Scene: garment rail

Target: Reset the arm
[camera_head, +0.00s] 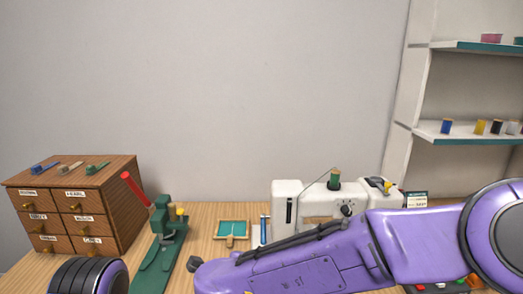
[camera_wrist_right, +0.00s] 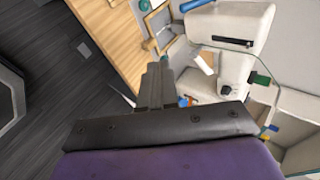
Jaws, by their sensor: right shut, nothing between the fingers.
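My purple right arm (camera_head: 310,268) comes in from the right in the head view and stretches left across the front of the table, in front of the sewing machine. My right gripper (camera_wrist_right: 158,68) shows in the right wrist view, its two dark fingers together and nothing between them. It points toward the table edge and the white sewing machine (camera_wrist_right: 228,50). In the head view this gripper cannot be made out. My left gripper is not in view; only a dark ribbed part shows at the bottom left.
A wooden drawer cabinet (camera_head: 75,205) stands at the left of the wooden table (camera_head: 205,212). A green press (camera_head: 162,240) with a red handle stands beside it, then a small tray (camera_head: 232,221). The sewing machine (camera_head: 290,195) is behind my arm. Shelves (camera_head: 465,135) with spools are at right.

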